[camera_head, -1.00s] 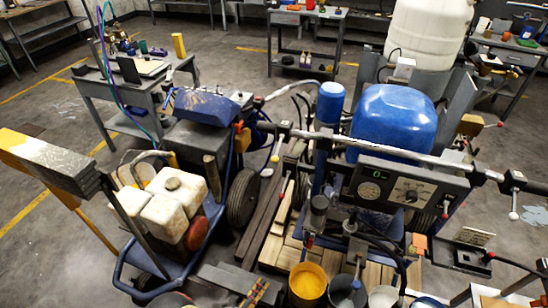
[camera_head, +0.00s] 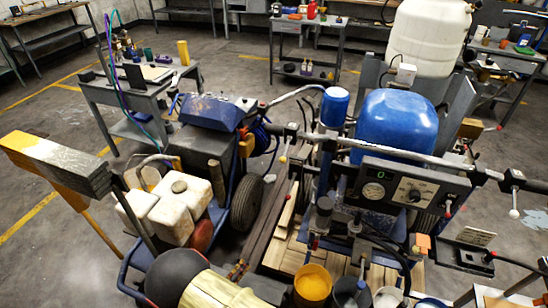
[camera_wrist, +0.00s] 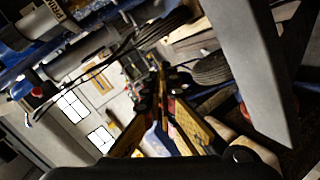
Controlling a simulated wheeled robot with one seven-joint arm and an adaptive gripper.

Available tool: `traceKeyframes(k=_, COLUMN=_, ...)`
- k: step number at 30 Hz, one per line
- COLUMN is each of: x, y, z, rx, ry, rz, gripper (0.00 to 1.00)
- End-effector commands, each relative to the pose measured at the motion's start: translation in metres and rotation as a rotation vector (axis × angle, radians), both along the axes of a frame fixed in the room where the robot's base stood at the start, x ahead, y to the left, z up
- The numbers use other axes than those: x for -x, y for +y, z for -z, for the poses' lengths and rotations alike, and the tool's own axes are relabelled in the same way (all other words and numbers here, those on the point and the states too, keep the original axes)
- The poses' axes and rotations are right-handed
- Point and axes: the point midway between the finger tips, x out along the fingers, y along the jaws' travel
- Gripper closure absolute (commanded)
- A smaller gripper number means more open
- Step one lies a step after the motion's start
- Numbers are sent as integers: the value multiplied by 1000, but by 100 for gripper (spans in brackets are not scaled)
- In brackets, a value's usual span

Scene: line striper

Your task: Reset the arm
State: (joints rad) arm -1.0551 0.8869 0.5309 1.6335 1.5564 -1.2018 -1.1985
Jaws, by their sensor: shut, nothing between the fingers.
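My gripper (camera_wrist: 164,82) shows in the wrist view, with yellow-brown fingers rising from a dark base and their dark tips brought together. It is shut and nothing shows between the tips. I cannot make out the gripper clearly in the head view. A dark rounded part and a pale yellow cylinder at the bottom of the head view look like part of my arm.
The line striper (camera_head: 394,128), with its blue tank and control panel, fills the right and centre. A yellow bucket (camera_head: 312,283) stands low. White jugs (camera_head: 180,208) sit at left. A grey workbench (camera_head: 112,92) stands behind. Open floor lies at far left.

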Motion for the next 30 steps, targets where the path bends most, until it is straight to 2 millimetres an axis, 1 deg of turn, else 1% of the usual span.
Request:
traceKeyframes(k=1, x=-15, y=8, z=-15, rx=-70, ry=7, rz=0, gripper=100)
traceKeyframes(k=2, x=-24, y=12, z=-22, rx=-116, ry=14, rz=-3, gripper=100)
traceKeyframes(k=3, x=-36, y=19, z=-34, rx=-182, ry=25, rz=-9, gripper=100)
traceKeyframes(k=5, x=-55, y=29, z=-55, rx=-286, ry=42, rz=-20, gripper=100)
traceKeyframes(k=6, x=-66, y=34, z=-70, rx=-352, ry=54, rz=-28, gripper=100)
traceKeyframes(k=8, x=-82, y=41, z=-94, rx=-447, ry=71, rz=-41, gripper=100)
traceKeyframes(k=9, x=-91, y=44, z=-111, rx=-506, ry=83, rz=-50, gripper=100)
traceKeyframes(k=11, x=-103, y=46, z=-138, rx=-590, ry=100, rz=-65, gripper=100)
traceKeyframes(k=12, x=-109, y=46, z=-156, rx=-643, ry=112, rz=-75, gripper=100)
traceKeyframes(k=14, x=-117, y=45, z=-184, rx=-718, ry=129, rz=-89, gripper=100)
traceKeyframes(k=15, x=-121, y=42, z=-203, rx=-763, ry=143, rz=-100, gripper=100)
traceKeyframes(k=17, x=-124, y=37, z=-231, rx=-826, ry=160, rz=-115, gripper=100)
traceKeyframes(k=18, x=-125, y=32, z=-249, rx=-864, ry=175, rz=-123, gripper=100)
traceKeyframes(k=19, x=-125, y=27, z=-263, rx=-891, ry=184, rz=-130, gripper=100)
traceKeyframes(k=20, x=-124, y=23, z=-277, rx=-914, ry=194, rz=-137, gripper=100)
traceKeyframes(k=21, x=-121, y=15, z=-295, rx=-945, ry=208, rz=-144, gripper=100)
traceKeyframes(k=23, x=-115, y=2, z=-320, rx=-984, ry=228, rz=-154, gripper=100)
traceKeyframes(k=24, x=-110, y=-7, z=-336, rx=-1006, ry=242, rz=-158, gripper=100)
traceKeyframes(k=26, x=-100, y=-23, z=-359, rx=-1033, ry=263, rz=-162, gripper=100)
traceKeyframes(k=27, x=-91, y=-35, z=-372, rx=-1048, ry=279, rz=-162, gripper=100)
traceKeyframes(k=29, x=-77, y=-53, z=-392, rx=-1064, ry=300, rz=-160, gripper=100)
traceKeyframes(k=30, x=-66, y=-66, z=-403, rx=-1071, ry=314, rz=-155, gripper=100)
